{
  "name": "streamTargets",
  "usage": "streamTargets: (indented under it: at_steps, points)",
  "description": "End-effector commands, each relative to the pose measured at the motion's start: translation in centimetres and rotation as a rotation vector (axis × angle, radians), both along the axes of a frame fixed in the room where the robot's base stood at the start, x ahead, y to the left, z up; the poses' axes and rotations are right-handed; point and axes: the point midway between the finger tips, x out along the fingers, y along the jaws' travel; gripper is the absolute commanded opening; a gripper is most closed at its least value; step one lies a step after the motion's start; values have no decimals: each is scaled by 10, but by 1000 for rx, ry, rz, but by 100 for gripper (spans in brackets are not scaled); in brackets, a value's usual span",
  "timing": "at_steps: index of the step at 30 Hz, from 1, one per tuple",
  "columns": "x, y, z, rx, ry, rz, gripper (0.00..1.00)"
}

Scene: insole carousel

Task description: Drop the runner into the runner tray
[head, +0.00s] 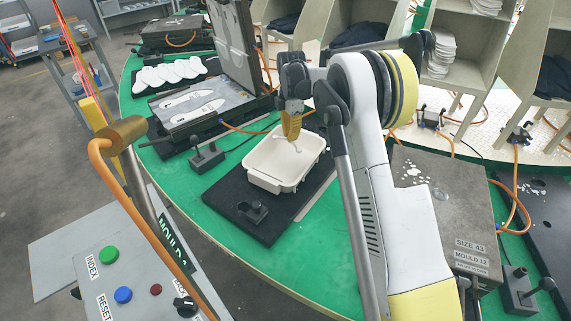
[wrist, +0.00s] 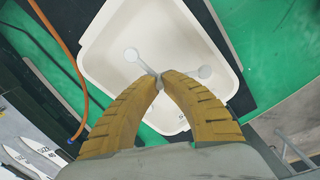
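The runner (wrist: 144,66) is a thin pale piece with a round disc at each end. In the wrist view it crosses at my fingertips, and in the head view it shows faintly below them (head: 295,148). My gripper (wrist: 160,78) has its two yellow fingers closed together on the runner's middle. In the head view my gripper (head: 292,138) points down over the white runner tray (head: 268,181). The runner is over the tray's inside; its exact height above the floor is hard to tell. The tray's floor looks otherwise empty.
The tray stands on a black plate (head: 238,224) on the green carousel top. An open mould (head: 195,105) with insoles is to the left, a closed mould (head: 445,215) to the right. An orange hose (wrist: 75,65) runs left of the tray. A button panel (head: 130,275) is in front.

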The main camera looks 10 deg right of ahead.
Motion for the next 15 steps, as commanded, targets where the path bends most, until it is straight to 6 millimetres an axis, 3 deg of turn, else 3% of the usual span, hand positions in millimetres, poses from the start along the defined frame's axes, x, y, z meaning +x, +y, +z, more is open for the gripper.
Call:
streamTargets:
  at_steps: [7,15]
  points:
    - [0,0,-35,0,0,0,0]
    - [0,0,-43,0,0,0,0]
